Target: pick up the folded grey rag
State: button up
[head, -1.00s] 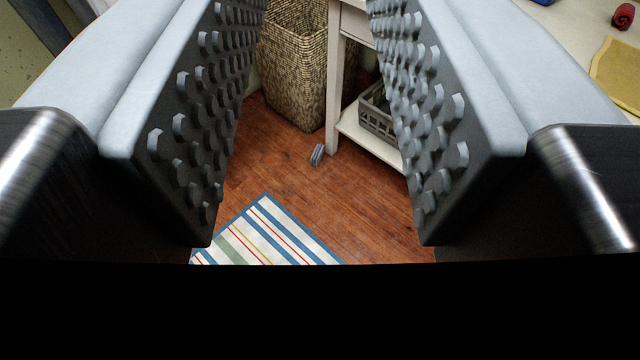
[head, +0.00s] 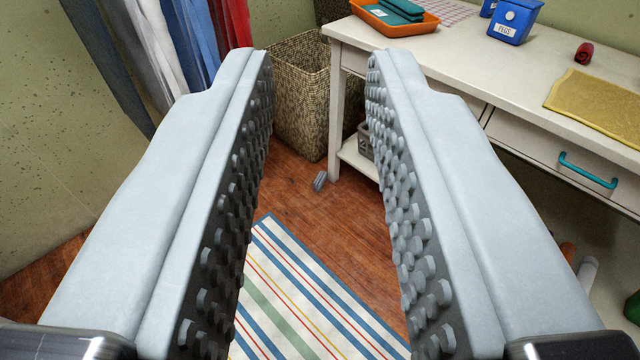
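A small grey folded thing, which looks like the folded grey rag (head: 320,181), lies on the brown wood floor close to the front leg of the white table (head: 335,115). It is small in the picture, so its folds are hard to make out. My gripper (head: 316,58) is open, with its two studded fingers wide apart and nothing between them. The rag shows in the gap between the fingers, well beyond and below them, not touched.
A woven basket (head: 298,125) stands behind the rag. A striped rug (head: 300,295) lies nearer me. On the table are an orange tray (head: 425,24) with teal cloth, a blue bin (head: 515,30), a red roll (head: 584,53) and a yellow mat (head: 600,104). Cloths hang at left.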

aim_at(319, 182)
jog(key=i+l+u, duration=0.25)
jog(key=i+l, duration=0.3)
jog(key=i+l+u, duration=0.25)
jog(key=i+l, duration=0.25)
jog(key=l, duration=0.2)
jog(key=i+l+u, duration=0.25)
jog(key=i+l, duration=0.2)
jog(key=l, duration=0.3)
jog(key=i+l+u, duration=0.15)
jog(key=l, duration=0.25)
